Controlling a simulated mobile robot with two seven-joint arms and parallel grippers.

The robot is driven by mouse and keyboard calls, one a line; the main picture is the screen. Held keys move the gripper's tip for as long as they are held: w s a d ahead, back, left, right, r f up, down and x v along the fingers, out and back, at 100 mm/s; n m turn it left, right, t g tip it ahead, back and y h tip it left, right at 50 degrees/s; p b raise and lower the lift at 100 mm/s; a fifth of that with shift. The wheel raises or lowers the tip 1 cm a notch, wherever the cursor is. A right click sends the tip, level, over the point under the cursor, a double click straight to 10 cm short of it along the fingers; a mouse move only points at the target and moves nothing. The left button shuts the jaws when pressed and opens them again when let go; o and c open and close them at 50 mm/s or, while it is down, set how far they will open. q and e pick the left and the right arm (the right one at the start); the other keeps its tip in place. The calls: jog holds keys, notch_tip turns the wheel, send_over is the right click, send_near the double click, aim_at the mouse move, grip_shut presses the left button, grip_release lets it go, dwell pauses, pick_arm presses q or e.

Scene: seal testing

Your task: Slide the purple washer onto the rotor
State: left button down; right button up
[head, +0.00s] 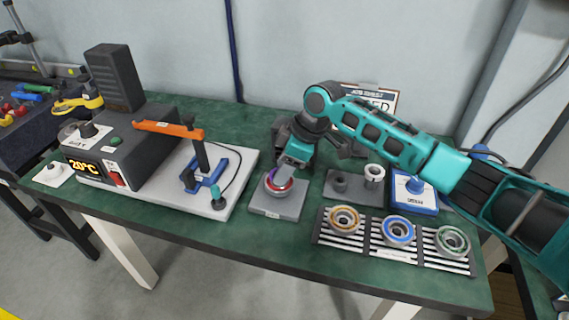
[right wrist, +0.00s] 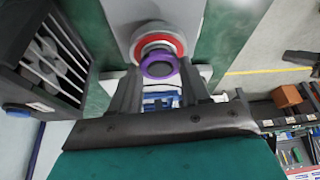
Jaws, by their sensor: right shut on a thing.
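The purple washer (right wrist: 159,66) is a ring held between the fingertips of my right gripper (right wrist: 160,80). In the right wrist view it overlaps the near edge of a red ring (right wrist: 172,39) on the round metallic rotor (right wrist: 152,27). I cannot tell whether the washer touches the rotor. In the head view my right gripper (head: 284,172) points down over the rotor (head: 278,188), which sits on a grey square base (head: 277,209). Only a sliver of the purple washer (head: 270,175) shows there; the gripper hides the rest. My left gripper is not in view.
A striped tray (head: 366,246) at the front right bears rings with orange, blue and green bands. Behind it are a grey block (head: 345,197) with a white ring and a blue device (head: 415,205). A heater (head: 130,145) with an orange arm stands left.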

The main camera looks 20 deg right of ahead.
jog(key=shift+f, duration=0.65)
dwell(0.5)
jog(key=shift+f+p, duration=0.1)
jog(key=shift+p, duration=0.3)
dwell(1.1)
jog(key=o, duration=1.1)
jog(key=shift+r, duration=4.55)
